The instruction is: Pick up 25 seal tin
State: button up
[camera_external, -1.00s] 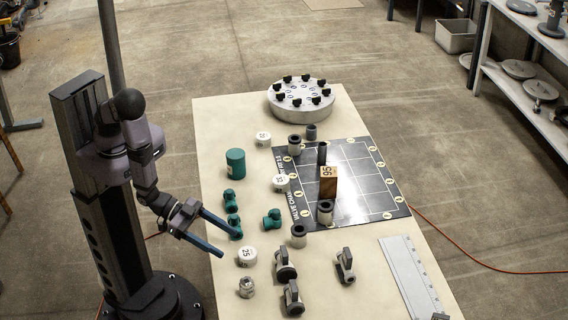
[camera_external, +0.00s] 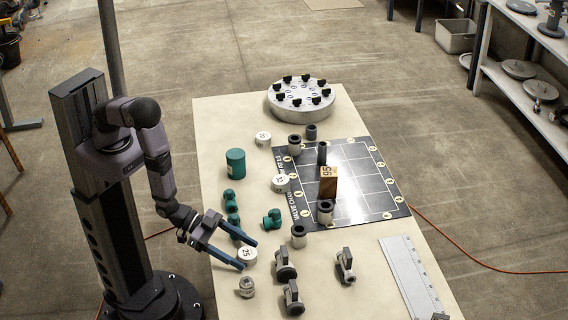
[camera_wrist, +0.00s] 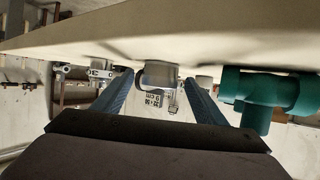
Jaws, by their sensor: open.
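The 25 seal tin (camera_external: 246,255) is a small round tin with a white top marked 25, standing on the table near its left edge. My gripper (camera_external: 249,253) has two blue fingers spread wide, and in the external view they reach toward the tin, one on its far side and one on its near side. The gripper holds nothing. The exact gap between fingertips and tin is hard to tell.
Green pipe fittings (camera_external: 272,219) lie close behind the tin; one (camera_wrist: 270,95) shows right of the fingers in the wrist view. A metal fitting (camera_external: 246,287) stands just in front. Dark valves (camera_external: 285,264) stand to the right. White tins marked 32 (camera_external: 280,183) and another (camera_external: 263,139) stand farther back.

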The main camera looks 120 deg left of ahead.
aim_at(242, 251)
jog(key=shift+w+f, duration=0.1)
jog(key=shift+w, duration=0.1)
jog(key=shift+c, duration=0.3)
jog(key=c, duration=1.1)
jog(key=shift+r+b, duration=0.6)
jog(key=shift+r, duration=4.45)
